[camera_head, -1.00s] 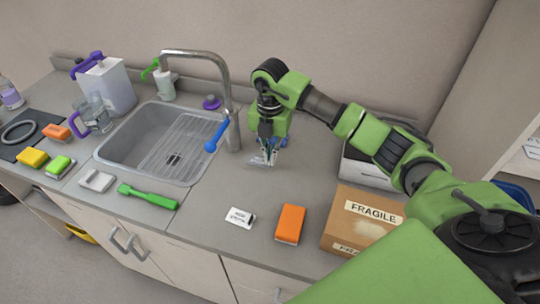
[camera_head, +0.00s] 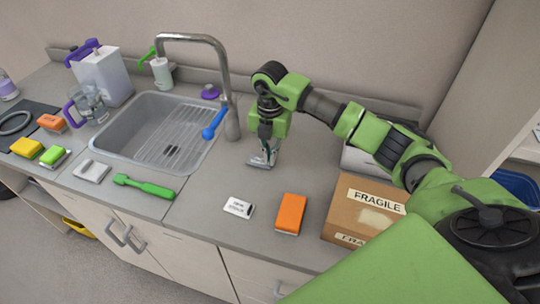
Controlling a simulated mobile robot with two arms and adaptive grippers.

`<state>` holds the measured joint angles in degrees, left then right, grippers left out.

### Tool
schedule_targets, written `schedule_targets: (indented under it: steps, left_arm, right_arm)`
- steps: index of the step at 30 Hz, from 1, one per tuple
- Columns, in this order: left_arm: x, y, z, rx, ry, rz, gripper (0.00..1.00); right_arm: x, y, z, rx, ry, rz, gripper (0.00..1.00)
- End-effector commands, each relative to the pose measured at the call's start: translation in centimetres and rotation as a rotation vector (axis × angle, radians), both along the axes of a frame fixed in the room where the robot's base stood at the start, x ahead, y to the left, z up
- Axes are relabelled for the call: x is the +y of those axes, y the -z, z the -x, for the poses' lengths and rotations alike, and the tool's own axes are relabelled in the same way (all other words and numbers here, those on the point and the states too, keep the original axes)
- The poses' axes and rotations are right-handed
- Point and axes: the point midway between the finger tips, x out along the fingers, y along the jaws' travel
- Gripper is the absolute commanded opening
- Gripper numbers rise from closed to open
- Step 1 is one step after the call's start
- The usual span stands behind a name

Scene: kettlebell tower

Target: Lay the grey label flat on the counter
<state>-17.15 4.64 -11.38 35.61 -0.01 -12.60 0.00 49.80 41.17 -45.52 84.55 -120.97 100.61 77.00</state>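My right gripper (camera_head: 263,156) points down just above or at the counter (camera_head: 215,180), to the right of the sink and tap. A small light grey piece shows at its fingertips; it may be the grey label, but it is too small to tell apart from the fingers. Whether the fingers are open or closed on it is not clear. A white card with dark print (camera_head: 238,206) lies flat on the counter in front of the gripper. My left gripper is not in view.
An orange block (camera_head: 290,213) and a cardboard box marked FRAGILE (camera_head: 366,205) stand to the right. A green-handled brush (camera_head: 146,186) lies near the front edge. The sink (camera_head: 120,130) and tap (camera_head: 226,75) are to the left.

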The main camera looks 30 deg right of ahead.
Motion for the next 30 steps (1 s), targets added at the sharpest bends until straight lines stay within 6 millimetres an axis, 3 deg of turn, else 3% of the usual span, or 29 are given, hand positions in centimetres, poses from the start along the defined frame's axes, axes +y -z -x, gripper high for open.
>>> schedule_targets:
  steps: [16,19,30]
  left_arm:
    - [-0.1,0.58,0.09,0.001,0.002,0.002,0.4]
    - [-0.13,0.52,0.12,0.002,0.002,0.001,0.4]
    - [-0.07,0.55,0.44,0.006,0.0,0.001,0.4]
  right_arm:
    - [-0.01,0.83,0.01,0.001,0.0,0.001,0.0]
    - [-0.01,0.77,0.01,0.0,0.0,0.0,0.23]
    - [0.0,0.56,-0.03,-0.001,0.0,0.001,0.24]
